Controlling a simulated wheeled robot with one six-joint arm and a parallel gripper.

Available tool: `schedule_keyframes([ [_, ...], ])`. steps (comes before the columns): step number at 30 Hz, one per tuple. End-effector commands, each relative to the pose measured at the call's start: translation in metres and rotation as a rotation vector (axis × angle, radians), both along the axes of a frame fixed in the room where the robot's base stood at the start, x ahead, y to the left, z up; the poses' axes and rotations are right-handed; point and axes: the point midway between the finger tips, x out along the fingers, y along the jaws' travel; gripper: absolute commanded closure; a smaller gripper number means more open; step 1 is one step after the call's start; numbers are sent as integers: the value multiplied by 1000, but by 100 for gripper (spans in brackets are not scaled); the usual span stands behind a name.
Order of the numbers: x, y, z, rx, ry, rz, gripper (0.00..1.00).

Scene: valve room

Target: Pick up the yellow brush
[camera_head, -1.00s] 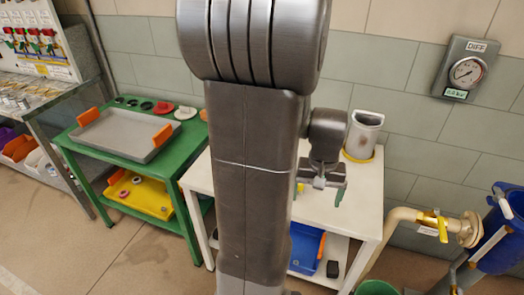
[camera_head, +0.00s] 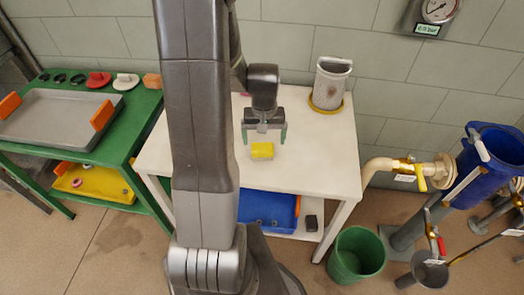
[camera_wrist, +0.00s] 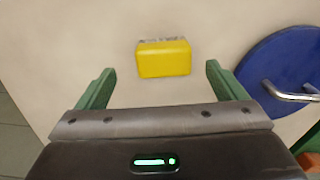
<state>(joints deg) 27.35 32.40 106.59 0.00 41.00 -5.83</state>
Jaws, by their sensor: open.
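The yellow brush (camera_head: 262,150) lies on the white table (camera_head: 310,160), near its front middle. In the wrist view the brush (camera_wrist: 164,58) shows as a yellow block with a thin greyish strip along its far side. My gripper (camera_head: 264,138) is above the table, just behind the brush in the head view. In the wrist view my gripper (camera_wrist: 158,85) has its two green fingers spread wide, with the brush between their lines and a little beyond the tips. The jaws are open and empty. The exact height above the brush cannot be told.
A grey container (camera_head: 330,82) stands in a yellow ring at the table's back right. A blue bin (camera_head: 268,210) is on the shelf below. A green table (camera_head: 110,140) with a grey tray (camera_head: 55,118) stands left. A green bucket (camera_head: 356,254) and pipe (camera_head: 400,168) are at right.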

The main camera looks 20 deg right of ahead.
Motion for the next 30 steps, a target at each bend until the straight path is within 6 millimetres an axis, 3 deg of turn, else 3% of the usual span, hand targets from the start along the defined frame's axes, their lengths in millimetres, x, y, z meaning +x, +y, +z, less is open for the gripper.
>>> schedule_keyframes([
  [5, 1, 1, -9, 1, 2, 0, 9],
  [15, 6, 3, -49, 1, 4, 0, 9],
  [25, 6, 2, -55, 0, 0, 0, 9],
  [26, 6, 2, -55, 0, 0, 0, 11],
  [30, 6, 2, -55, 0, 0, 0, 39],
])
